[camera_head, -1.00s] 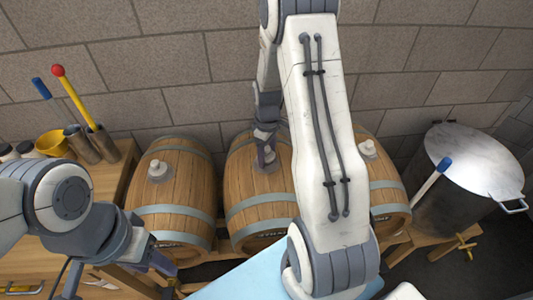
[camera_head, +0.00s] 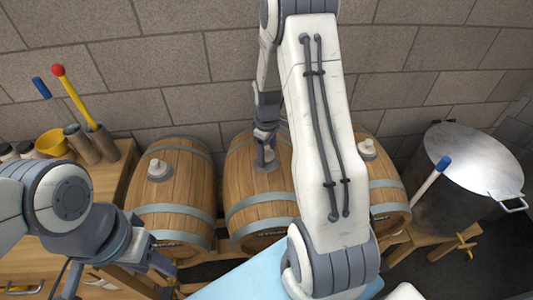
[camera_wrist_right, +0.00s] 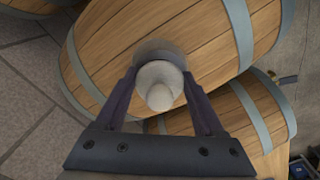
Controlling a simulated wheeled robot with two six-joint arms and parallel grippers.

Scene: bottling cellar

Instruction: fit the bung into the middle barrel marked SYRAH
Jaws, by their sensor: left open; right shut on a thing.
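The middle barrel (camera_head: 248,205) stands between two others; its front lettering is only partly visible. My right gripper (camera_head: 265,158) reaches down to its top. In the right wrist view the gripper (camera_wrist_right: 158,80) is shut on a pale, rounded bung (camera_wrist_right: 158,92). The bung overlaps a grey round fitting (camera_wrist_right: 158,50) on the barrel (camera_wrist_right: 195,35). I cannot tell whether the bung is inside the opening. In the head view the bung is hard to make out. My left gripper (camera_head: 163,268) is open and empty at the lower left, apart from the barrels.
The left barrel (camera_head: 178,190) and right barrel (camera_head: 387,190) each carry a pale bung on top. A steel vat (camera_head: 465,165) stands at the right. A side table with a yellow cup (camera_head: 52,143) is at the left. A light blue surface (camera_head: 240,280) lies in front.

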